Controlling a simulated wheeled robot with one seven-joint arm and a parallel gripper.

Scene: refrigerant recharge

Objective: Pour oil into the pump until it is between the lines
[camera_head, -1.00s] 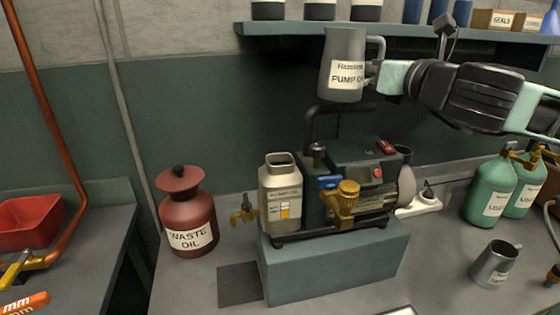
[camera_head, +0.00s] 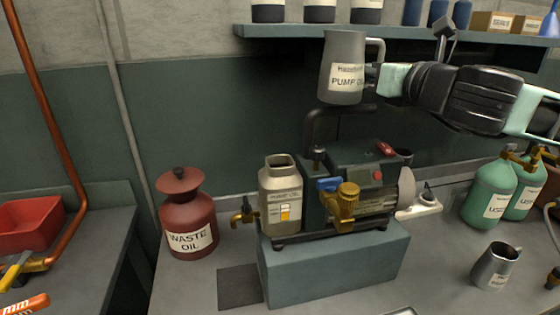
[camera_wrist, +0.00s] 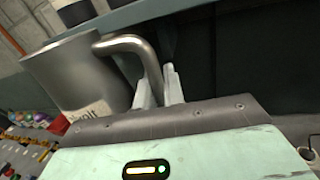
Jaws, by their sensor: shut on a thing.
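A grey metal jug (camera_head: 345,70) with a label reading "PUMP OIL" hangs in the air above the pump (camera_head: 350,188), roughly upright. My gripper (camera_head: 374,82) is shut on the jug's handle, at the jug's right side. In the wrist view the jug (camera_wrist: 80,72) shows at the left and the fingers (camera_wrist: 163,88) close on its curved handle. The pump's metal reservoir (camera_head: 280,205) has an open square neck and lies below and left of the jug. Its front label has a small gauge with yellow-orange colour (camera_head: 285,213); the lines are too small to read. The oil inside the jug is hidden.
A shelf (camera_head: 400,32) with containers runs behind the jug. The pump stands on a teal block (camera_head: 335,262). A red waste oil can (camera_head: 188,215) is at its left. Green bottles (camera_head: 490,195) and a small metal jug (camera_head: 495,265) stand at the right.

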